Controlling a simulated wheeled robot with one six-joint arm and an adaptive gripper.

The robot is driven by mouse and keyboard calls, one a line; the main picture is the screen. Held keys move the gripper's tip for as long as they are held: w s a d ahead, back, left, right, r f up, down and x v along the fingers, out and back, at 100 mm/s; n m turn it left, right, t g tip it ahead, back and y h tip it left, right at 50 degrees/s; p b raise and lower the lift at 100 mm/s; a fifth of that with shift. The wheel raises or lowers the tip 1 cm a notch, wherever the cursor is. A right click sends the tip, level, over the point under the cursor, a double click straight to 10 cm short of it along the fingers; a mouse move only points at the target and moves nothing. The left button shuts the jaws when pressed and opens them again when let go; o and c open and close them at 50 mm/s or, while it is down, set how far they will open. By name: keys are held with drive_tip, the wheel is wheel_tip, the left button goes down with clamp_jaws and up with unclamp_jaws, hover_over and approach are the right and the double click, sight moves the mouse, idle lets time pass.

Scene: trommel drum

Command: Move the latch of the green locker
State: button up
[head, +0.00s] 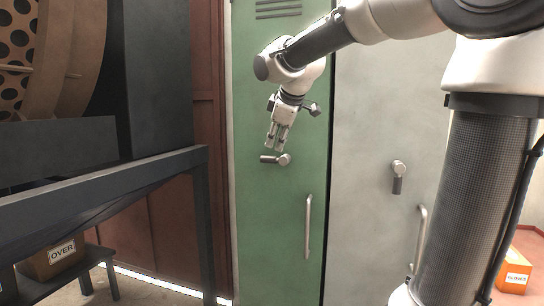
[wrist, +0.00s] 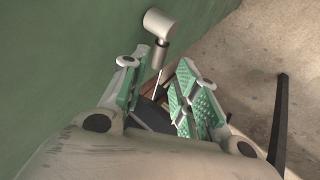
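The green locker (head: 262,215) stands in the middle of the head view. Its latch (head: 284,159) is a grey round hub with a short lever lying horizontally to the left. My gripper (head: 274,146) points down just above the latch, with its fingers apart and nothing between them. In the wrist view the latch (wrist: 162,27) is ahead, its lever reaching toward the gap between the green-padded fingers (wrist: 157,74). The lever tip appears near fingertip level there; I cannot tell whether it touches a finger.
A vertical handle (head: 308,226) is below the latch. The grey locker (head: 365,230) to the right has its own latch (head: 398,177), lever down. Boxes sit low left (head: 55,258) and right (head: 514,272).

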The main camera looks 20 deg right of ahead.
sight(271, 157)
drive_tip(key=shift+n, duration=0.5)
drive_tip(key=x, duration=0.8)
drive_tip(key=shift+w+a+f, duration=0.1)
clamp_jaws()
